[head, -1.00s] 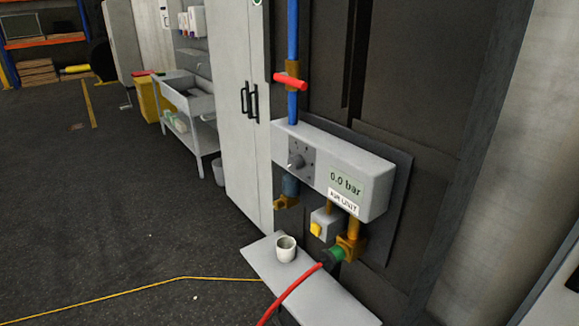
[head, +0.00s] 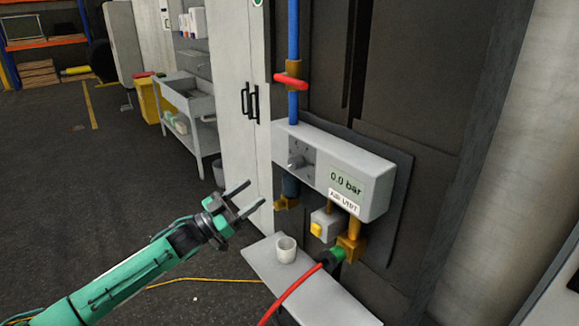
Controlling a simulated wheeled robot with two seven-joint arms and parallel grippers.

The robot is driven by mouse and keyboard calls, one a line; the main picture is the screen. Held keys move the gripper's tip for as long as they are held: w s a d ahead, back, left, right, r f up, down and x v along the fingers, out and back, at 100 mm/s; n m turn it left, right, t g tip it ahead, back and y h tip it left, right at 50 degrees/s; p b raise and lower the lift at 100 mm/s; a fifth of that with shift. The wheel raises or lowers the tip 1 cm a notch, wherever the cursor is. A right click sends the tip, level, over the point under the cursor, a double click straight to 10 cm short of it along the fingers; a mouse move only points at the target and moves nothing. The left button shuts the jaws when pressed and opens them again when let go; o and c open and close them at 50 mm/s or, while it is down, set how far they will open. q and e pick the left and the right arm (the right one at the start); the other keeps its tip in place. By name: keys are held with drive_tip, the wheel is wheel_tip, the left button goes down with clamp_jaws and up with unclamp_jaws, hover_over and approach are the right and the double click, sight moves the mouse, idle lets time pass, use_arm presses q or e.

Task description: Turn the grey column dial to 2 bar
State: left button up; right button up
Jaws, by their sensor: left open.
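The grey dial (head: 296,161) sits on a dark square plate at the left of the front of the air unit (head: 330,155), a light grey box on the dark column. The display (head: 346,183) on the box reads 0.0 bar. The dial's scale marks are too small to read. My left gripper (head: 252,196) is open and empty, to the left of the dial and lower in the picture, apart from it. Its fingers point right, towards the unit. My right gripper is not in view.
A blue pipe with a red valve handle (head: 291,81) runs above the unit. Below are a yellow button box (head: 317,229), a red hose (head: 292,291) on a green coupling, and a shelf (head: 262,262) with a white cup (head: 286,249). A grey cabinet (head: 238,110) stands behind left.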

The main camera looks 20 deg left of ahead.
sight(291, 165)
use_arm(q)
drive_tip(key=p+x, duration=0.5)
drive_tip(key=x, duration=0.7)
drive_tip(key=shift+w+d+r+p, duration=0.1)
drive_tip(key=shift+w+r+p, duration=0.1)
drive_tip(key=shift+p, duration=0.2)
drive_tip(key=shift+w+d, duration=0.3)
drive_tip(key=shift+w, duration=0.05)
drive_tip(key=c, duration=1)
